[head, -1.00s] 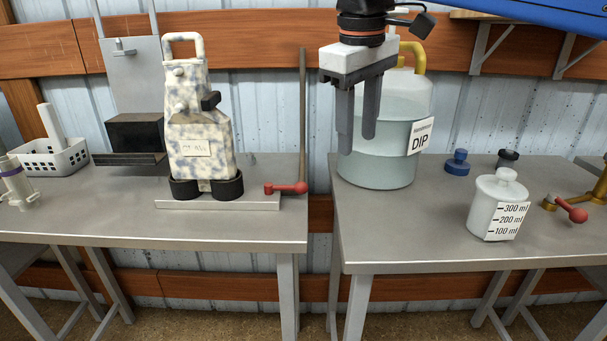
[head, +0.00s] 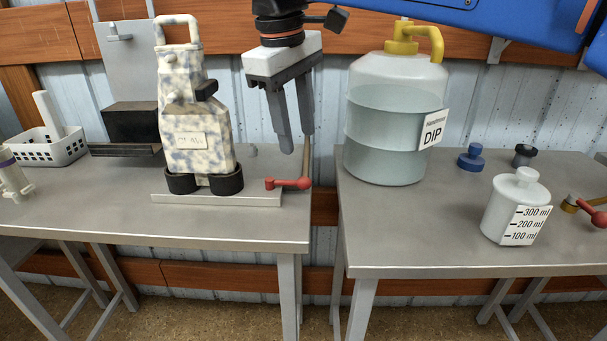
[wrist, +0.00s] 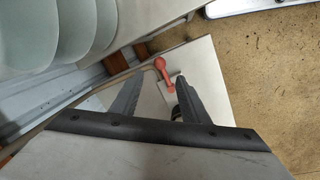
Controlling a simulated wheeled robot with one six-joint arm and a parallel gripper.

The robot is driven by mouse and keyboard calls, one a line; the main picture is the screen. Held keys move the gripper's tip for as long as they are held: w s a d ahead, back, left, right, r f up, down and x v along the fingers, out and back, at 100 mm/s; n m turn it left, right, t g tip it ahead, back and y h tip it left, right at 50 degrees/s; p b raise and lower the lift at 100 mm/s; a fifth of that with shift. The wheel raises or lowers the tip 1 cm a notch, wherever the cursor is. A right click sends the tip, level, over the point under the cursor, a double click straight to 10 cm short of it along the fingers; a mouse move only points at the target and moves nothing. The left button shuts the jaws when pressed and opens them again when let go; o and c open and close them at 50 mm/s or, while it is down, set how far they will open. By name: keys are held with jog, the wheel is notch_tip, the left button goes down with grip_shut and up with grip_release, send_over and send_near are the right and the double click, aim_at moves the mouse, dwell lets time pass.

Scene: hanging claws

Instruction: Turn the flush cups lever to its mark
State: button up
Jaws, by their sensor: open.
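The lever (head: 288,183) is a red handle with a round knob. It lies level at the right end of the grey base plate (head: 215,198) under a mottled white-and-blue device with two black cups (head: 205,184). In the wrist view the red lever (wrist: 162,70) shows between and beyond the fingers. My gripper (head: 297,143) is open and empty, fingers pointing down, above the lever and apart from it. It also shows in the wrist view (wrist: 158,82). I cannot make out a mark for the lever.
A large DIP jug (head: 385,130) stands on the right bench, with a measuring pot (head: 510,208) and another red-handled lever (head: 598,217) farther right. A gap separates the two benches. A white basket (head: 50,150) stands at the left.

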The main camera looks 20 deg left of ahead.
aim_at(304, 178)
jog(key=f, duration=0.3)
jog(key=w+f, duration=0.1)
jog(key=f, duration=0.3)
jog(key=w+f, duration=0.1)
jog(key=f, duration=0.2)
jog(key=shift+d+f, duration=0.35)
jog(key=shift+d, duration=0.05)
jog(key=shift+c, duration=0.2)
grip_shut()
